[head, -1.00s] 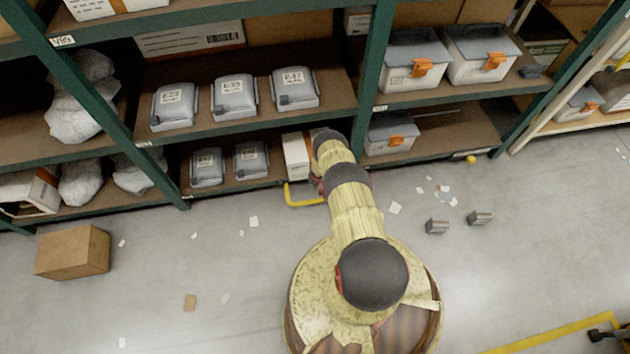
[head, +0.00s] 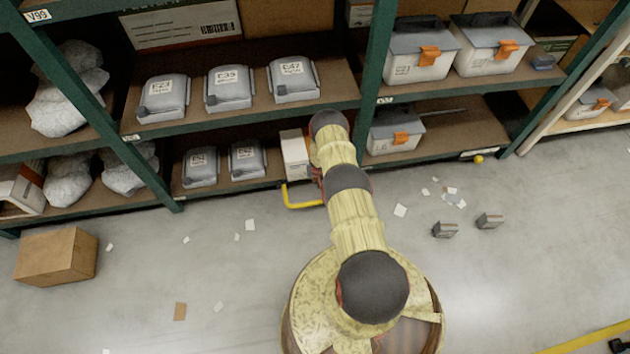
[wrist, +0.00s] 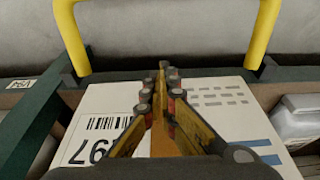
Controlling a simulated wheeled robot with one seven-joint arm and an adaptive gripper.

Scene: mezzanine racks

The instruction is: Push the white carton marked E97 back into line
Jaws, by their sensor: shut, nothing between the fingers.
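The white carton (head: 294,153) stands on the lower shelf of the green rack, just left of my arm in the head view. In the wrist view the carton (wrist: 225,112) fills the middle, with a barcode label reading in part "97", seen turned over. My gripper (wrist: 163,68) is shut and empty, its fingers over the carton's labelled face. I cannot tell whether they touch it. In the head view my arm hides the gripper and part of the carton.
A yellow guard bar (head: 303,203) stands out at the shelf's front edge, and also shows in the wrist view (wrist: 262,35). Grey packs (head: 247,159) sit left of the carton; a grey-lidded bin (head: 394,132) is right of the green post. Paper scraps and a brown box (head: 57,257) lie on the floor.

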